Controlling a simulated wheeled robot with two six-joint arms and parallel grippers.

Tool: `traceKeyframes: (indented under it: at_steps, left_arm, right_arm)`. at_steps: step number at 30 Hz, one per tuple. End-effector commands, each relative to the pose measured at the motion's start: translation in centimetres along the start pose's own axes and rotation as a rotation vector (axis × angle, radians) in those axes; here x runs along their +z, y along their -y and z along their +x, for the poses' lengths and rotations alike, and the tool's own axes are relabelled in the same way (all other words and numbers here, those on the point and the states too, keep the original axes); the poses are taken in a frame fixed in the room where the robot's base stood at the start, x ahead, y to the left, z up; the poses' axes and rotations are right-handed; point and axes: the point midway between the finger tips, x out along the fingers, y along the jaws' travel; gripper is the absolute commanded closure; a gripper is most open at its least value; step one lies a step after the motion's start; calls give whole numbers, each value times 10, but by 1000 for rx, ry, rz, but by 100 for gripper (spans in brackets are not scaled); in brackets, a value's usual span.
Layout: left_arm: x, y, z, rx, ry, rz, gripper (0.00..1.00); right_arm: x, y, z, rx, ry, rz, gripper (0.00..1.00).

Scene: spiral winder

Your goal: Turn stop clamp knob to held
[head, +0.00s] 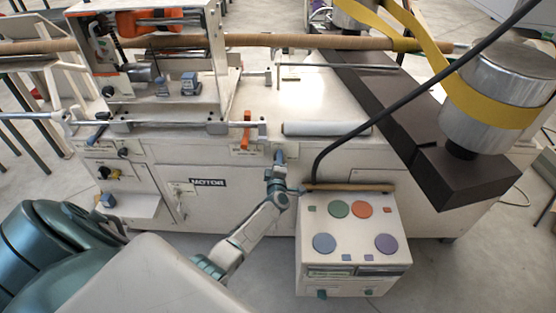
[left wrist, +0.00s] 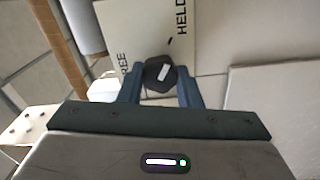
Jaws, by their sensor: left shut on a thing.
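The stop clamp knob (left wrist: 160,74) is dark and many-sided with a white bar on its face, in the left wrist view. It sits between the two blue fingers of my left gripper (left wrist: 161,88), which are shut on it from both sides. Behind it is a pale label plate (left wrist: 140,35) with HELD at the upper right and a partly covered word ending in "REE" at the left. The white bar is tilted, its upper end leaning right. In the head view my left gripper (head: 279,158) is at the machine's front edge and the knob cannot be made out there. My right gripper is not in view.
A white roll (head: 327,129) lies on the machine top just above my gripper. An orange lever (head: 246,131) stands to the left. A control box (head: 352,275) with coloured round buttons and a black cable (head: 345,138) are close on the right.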

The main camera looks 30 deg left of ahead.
Motion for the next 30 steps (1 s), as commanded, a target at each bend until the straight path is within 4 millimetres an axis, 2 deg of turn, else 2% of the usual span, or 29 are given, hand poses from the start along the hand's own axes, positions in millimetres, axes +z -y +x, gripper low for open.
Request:
traceKeyframes:
  at_steps: [11, 12, 15, 25, 30]
  left_arm:
    - [0, 2, -1, -3, 1, 8, 92]
    - [0, 2, -1, -3, 1, 7, 65]
    - [0, 2, -1, -2, 1, 7, 47]
    - [0, 0, -3, -1, 1, 5, 47]
    - [0, 1, -25, -3, 2, 4, 47]
  right_arm:
    - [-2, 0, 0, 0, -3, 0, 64]
    - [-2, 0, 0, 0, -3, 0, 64]
    - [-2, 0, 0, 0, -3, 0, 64]
    - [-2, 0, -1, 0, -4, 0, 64]
    - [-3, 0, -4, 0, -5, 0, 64]
